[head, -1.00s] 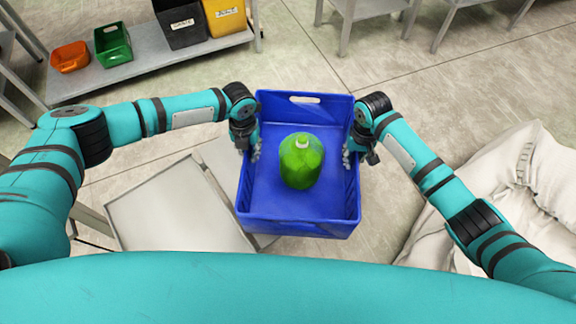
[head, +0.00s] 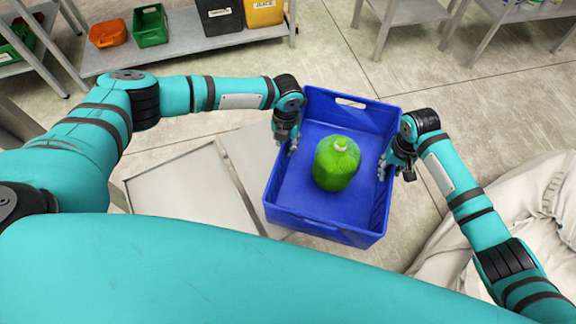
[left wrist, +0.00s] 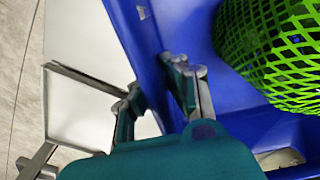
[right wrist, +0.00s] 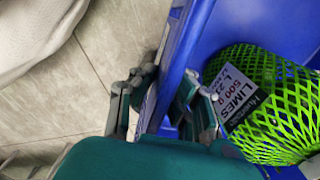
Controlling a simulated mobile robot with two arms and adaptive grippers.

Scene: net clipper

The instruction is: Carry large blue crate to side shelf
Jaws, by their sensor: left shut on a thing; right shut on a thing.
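The large blue crate (head: 300,193) hangs in front of me between my two arms, above the floor. A green net bag of limes (head: 337,163) with a white label (right wrist: 235,97) lies inside it. My left gripper (head: 288,140) is shut on the crate's left wall; in the left wrist view its fingers (left wrist: 160,95) straddle that wall. My right gripper (head: 390,165) is shut on the right wall; in the right wrist view its fingers (right wrist: 160,105) sit on both sides of the wall.
A grey shelf (head: 180,50) at the back left bears orange (head: 107,33), green (head: 150,26), black and yellow bins. Grey tables (head: 405,12) stand at the back right. A pale flat surface (head: 190,187) lies left below the crate. White sacks (head: 520,200) lie at right.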

